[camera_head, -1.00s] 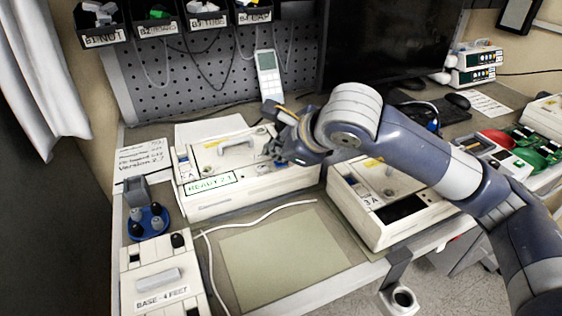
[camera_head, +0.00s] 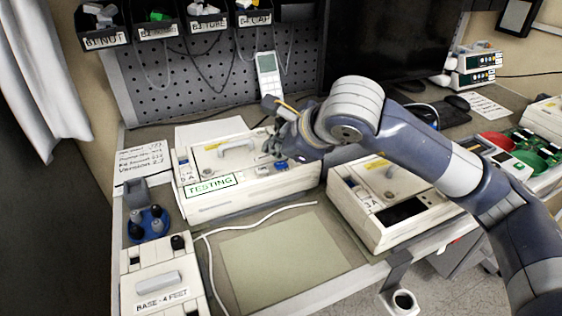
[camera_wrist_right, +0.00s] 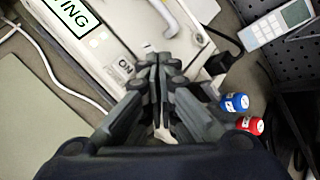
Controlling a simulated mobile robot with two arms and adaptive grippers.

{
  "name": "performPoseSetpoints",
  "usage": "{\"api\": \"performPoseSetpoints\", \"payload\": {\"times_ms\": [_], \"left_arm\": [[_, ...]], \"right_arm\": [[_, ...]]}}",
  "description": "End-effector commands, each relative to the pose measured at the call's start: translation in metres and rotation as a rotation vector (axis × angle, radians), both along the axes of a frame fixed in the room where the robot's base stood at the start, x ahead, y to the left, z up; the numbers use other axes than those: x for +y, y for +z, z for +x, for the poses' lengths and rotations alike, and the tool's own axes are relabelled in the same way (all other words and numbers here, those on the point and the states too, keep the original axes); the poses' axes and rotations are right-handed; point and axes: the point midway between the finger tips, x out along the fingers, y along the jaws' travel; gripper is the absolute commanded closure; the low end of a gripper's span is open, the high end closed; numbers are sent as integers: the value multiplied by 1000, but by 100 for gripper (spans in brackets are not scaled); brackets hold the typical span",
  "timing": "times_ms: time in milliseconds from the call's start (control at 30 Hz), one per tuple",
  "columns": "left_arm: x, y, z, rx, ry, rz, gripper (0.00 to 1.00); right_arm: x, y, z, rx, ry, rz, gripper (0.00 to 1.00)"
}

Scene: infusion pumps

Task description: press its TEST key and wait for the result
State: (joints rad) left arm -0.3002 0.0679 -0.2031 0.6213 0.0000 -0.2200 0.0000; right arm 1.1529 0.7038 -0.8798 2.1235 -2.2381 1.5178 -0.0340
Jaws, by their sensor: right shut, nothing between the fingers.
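The infusion pump (camera_head: 245,190) on the left of the bench is a white box with a carry handle and a green-edged display (camera_head: 209,186) that reads TESTING. In the right wrist view the end of that display (camera_wrist_right: 72,14) shows the letters ING. My right gripper (camera_head: 272,150) is over the right part of this pump, its fingers together and empty. In the right wrist view the shut fingertips (camera_wrist_right: 158,58) point at the pump's top near a small labelled key. The fingers cover part of the panel, and I cannot tell whether they touch it.
A second pump (camera_head: 385,195) marked 3A stands to the right, under my forearm. A grey-green mat (camera_head: 285,260) lies clear in front. A white box marked BASE-4 FEET (camera_head: 160,280) is at the front left. A handheld meter (camera_head: 268,75) leans on the pegboard.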

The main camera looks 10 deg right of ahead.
Motion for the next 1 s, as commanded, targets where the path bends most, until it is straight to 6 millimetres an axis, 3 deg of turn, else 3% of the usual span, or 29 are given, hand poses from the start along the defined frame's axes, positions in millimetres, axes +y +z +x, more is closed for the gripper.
{"api": "performPoseSetpoints", "payload": {"times_ms": [367, 833, 1000], "left_arm": [[2, 1, 0, 0, 0, 3, 57], [17, 22, 1, 0, 4, 21, 57], [17, 23, 1, 1, 3, 20, 57]], "right_arm": [[0, 3, 0, -1, 0, 1, 100], [0, 47, 0, -3, 0, 1, 100], [0, 52, 0, 0, 1, 1, 100]]}}
